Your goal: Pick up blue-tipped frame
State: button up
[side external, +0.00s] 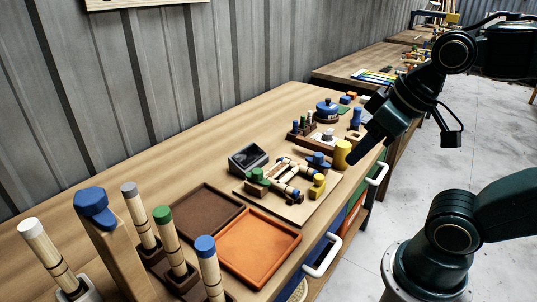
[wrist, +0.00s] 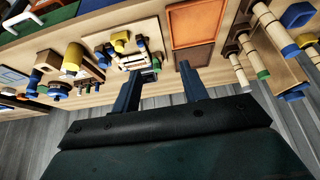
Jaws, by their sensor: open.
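A blue-tipped rattan bundle (side external: 209,268) stands upright at the front in the side external view, its lower end cut off by the picture edge. Bundles with green (side external: 172,242) and grey (side external: 139,216) tips stand beside it. A small rattan frame with green and blue ends (side external: 284,180) lies on a pale board. It also shows in the wrist view (wrist: 131,61). My gripper (side external: 360,150) is over the right side of the bench, near the yellow cylinder, apart from the blue-tipped bundle. In the wrist view my gripper (wrist: 166,68) has its two fingers spread, with nothing held between them.
A brown tray (side external: 206,211) and an orange tray (side external: 258,246) lie between the bundles and the board. A post with a blue cap (side external: 93,205) stands at the left. The yellow cylinder (side external: 342,153) and a dark box (side external: 249,159) stand near the board.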

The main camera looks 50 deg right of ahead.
jog(key=w+d+n+g+y, duration=0.1)
jog(key=w+d+n+g, duration=0.1)
jog(key=w+n, duration=0.35)
jog(key=w+d+n+g+y, duration=0.1)
jog(key=w+d+n, duration=0.2)
jog(key=w, duration=0.6)
jog(key=w+d+f+n+g+y, duration=0.1)
jog(key=w+d+f+n, duration=0.3)
jog(key=d, duration=0.3)
jog(key=w+d+f+n+g+y, duration=0.1)
jog(key=w+d+f+n, duration=0.3)
jog(key=d+f+n, duration=0.1)
jog(key=shift+w+d+f+g+y, duration=0.25)
jog(key=shift+d+f, duration=0.3)
jog(key=shift+d, duration=0.55)
jog(key=shift+f, duration=0.15)
send_over(294, 169)
jog(key=shift+d+f, duration=0.15)
jog(key=shift+f, duration=3.7)
